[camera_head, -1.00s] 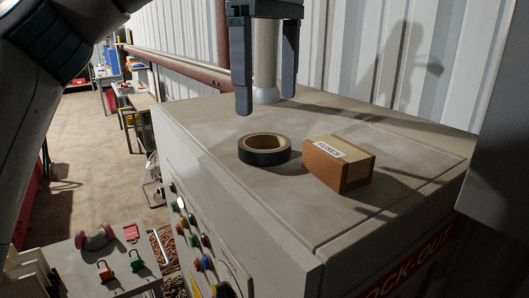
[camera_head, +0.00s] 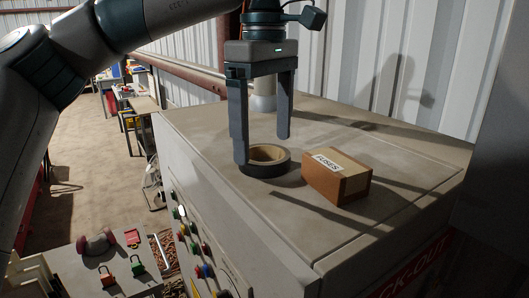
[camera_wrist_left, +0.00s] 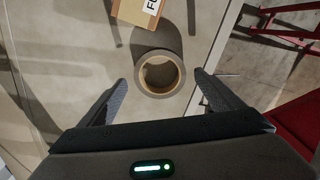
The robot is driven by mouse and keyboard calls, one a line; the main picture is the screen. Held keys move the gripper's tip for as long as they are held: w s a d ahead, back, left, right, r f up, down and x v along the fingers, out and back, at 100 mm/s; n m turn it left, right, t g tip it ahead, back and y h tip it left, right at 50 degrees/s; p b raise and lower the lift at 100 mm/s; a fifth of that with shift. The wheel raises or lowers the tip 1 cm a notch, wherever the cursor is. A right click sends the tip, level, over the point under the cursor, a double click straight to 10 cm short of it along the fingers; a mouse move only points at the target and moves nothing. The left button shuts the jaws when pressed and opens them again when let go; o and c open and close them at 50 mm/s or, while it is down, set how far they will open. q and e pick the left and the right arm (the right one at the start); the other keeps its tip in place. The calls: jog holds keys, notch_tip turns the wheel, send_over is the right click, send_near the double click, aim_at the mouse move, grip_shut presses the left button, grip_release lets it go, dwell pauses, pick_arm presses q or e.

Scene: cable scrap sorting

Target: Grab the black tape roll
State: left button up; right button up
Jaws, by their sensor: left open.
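The black tape roll (camera_head: 266,169) lies flat on top of the grey cabinet, its tan inner core facing up. My left gripper (camera_head: 262,150) is open and points down over the roll. In the head view one finger overlaps the roll's left edge; the other is behind it and higher. In the left wrist view the roll (camera_wrist_left: 160,74) is centred just beyond the open fingers (camera_wrist_left: 158,88), with nothing between them. I cannot tell whether a finger touches it. My right gripper is not in view.
A cardboard fuses box (camera_head: 337,177) stands close to the right of the roll. The cabinet top (camera_head: 290,228) is clear in front. A pipe (camera_head: 263,103) rises behind the gripper. Padlocks (camera_head: 107,276) lie on a lower surface at bottom left.

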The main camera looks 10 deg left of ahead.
pick_arm(q)
jog(key=shift+f, duration=1.1)
jog(key=c, duration=1.1)
